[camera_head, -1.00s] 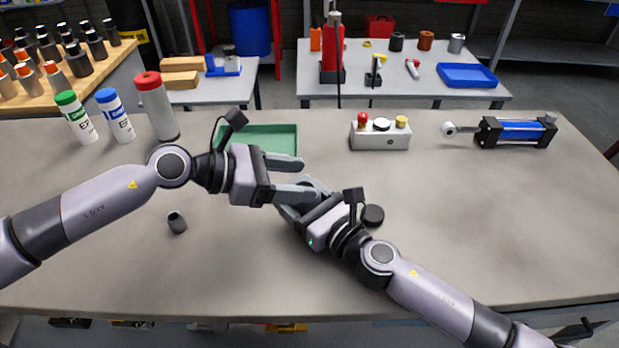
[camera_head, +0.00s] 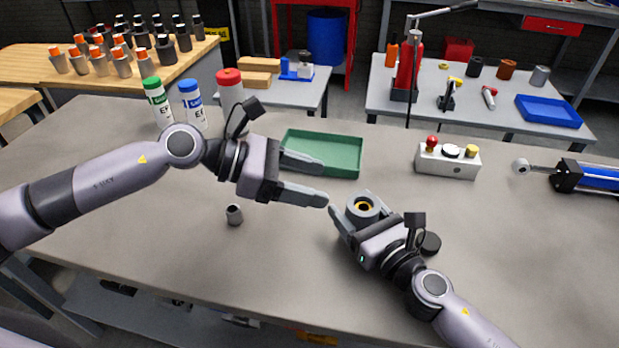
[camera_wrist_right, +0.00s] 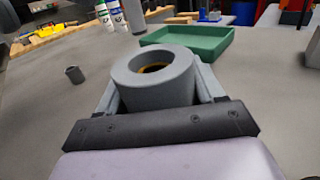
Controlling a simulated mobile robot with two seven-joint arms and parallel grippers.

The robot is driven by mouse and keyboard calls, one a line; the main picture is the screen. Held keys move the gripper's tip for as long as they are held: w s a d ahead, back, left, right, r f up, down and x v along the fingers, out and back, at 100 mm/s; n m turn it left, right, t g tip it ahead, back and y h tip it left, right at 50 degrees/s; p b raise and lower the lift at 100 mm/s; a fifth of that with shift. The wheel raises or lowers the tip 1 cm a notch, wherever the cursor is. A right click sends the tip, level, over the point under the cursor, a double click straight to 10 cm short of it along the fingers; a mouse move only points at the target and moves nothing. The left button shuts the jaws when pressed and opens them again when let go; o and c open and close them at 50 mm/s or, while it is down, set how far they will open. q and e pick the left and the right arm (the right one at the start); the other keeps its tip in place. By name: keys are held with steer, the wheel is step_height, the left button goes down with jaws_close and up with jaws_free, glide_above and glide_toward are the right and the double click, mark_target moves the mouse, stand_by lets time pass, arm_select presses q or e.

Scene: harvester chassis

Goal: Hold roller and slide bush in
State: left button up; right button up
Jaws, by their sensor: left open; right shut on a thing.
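The roller (camera_head: 363,208) is a grey cylinder with a bore and an orange-yellow ring inside. My right gripper (camera_head: 356,213) is shut on it. The right wrist view shows the roller (camera_wrist_right: 153,78) upright between both fingers, bore facing up. A small dark grey bush (camera_head: 234,214) stands on the bench left of the roller; it also shows in the right wrist view (camera_wrist_right: 74,75). My left gripper (camera_head: 305,178) is open and empty, its fingers pointing right, up and left of the roller in the picture and apart from it.
A green tray (camera_head: 322,153) lies behind my left gripper. A control box (camera_head: 447,160) with buttons and a blue cylinder (camera_head: 595,178) stand at the right. A black round piece (camera_head: 430,243) is beside my right wrist. Bottles (camera_head: 158,103) stand at the back left.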

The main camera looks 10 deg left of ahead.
steer(key=o, duration=1.6)
steer(key=v, duration=1.2)
